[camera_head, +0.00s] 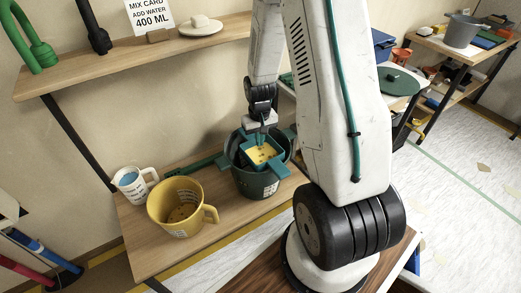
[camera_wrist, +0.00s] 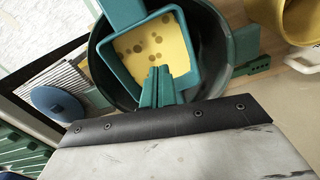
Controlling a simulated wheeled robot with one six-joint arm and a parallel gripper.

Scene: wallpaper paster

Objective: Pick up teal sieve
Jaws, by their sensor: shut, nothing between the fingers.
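The teal sieve (camera_head: 250,157) is a square, open-topped frame with a yellow, dark-spotted inside. It sits in the mouth of a dark green bucket (camera_head: 256,187) on the wooden bench. It also shows in the wrist view (camera_wrist: 189,84), over the round bucket rim (camera_wrist: 97,50), with a teal arm reaching out at the top. My gripper (camera_head: 262,138) is above the sieve, pointing down. In the wrist view its two teal fingers (camera_wrist: 157,72) are together and empty, overlapping the sieve's near side. I cannot tell whether they touch it.
A yellow jug (camera_head: 172,200) and a white cup with blue contents (camera_head: 130,183) stand left of the bucket. A shelf (camera_head: 130,58) above holds a card and a pale lump on a plate.

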